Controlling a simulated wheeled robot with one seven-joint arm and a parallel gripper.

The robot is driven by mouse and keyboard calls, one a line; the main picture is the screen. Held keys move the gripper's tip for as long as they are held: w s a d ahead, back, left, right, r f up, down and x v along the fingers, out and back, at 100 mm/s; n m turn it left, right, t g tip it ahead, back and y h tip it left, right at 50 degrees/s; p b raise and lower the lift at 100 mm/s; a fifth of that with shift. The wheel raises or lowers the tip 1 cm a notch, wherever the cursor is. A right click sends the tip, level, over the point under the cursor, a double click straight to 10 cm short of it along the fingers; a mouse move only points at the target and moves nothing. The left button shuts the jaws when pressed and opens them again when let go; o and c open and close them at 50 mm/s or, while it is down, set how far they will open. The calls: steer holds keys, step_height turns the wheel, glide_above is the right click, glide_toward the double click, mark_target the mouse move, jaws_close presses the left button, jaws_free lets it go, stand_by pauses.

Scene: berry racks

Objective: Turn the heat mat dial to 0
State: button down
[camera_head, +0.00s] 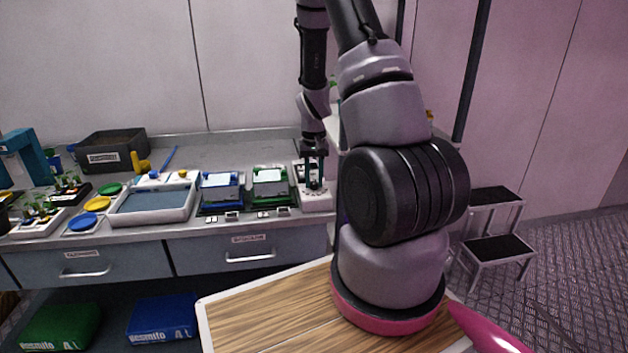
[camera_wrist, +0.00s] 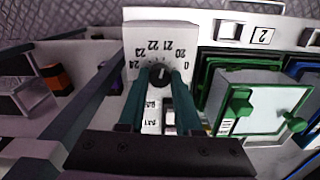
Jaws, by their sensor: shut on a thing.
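The heat mat dial (camera_wrist: 160,73) is a round black knob on a white control box (camera_wrist: 140,38), seen in the wrist view. Numbers from 24 through 20 and a 0 are printed around it, with the 0 at the right end. A small pale mark shows on the knob, but its exact setting is too small to read. My gripper (camera_wrist: 160,82) has its two teal fingers on either side of the knob, shut on it. In the head view my gripper (camera_head: 314,187) points down over the white box (camera_head: 317,202) at the bench's right end.
Beside the box in the head view stand a green-framed tray (camera_head: 270,203) and a blue-framed tray (camera_head: 221,209). A white-rimmed tray (camera_head: 118,219) and a dark bin (camera_head: 98,144) are farther left. A step stool (camera_head: 497,247) stands right of my arm.

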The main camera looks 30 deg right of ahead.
mark_target(314, 183)
steer(key=m, duration=0.6)
steer(key=shift+m, duration=0.3)
steer(key=m, duration=0.6)
stand_by(0.4)
steer(key=c, duration=0.6)
jaws_free()
step_height(314, 183, up, 11)
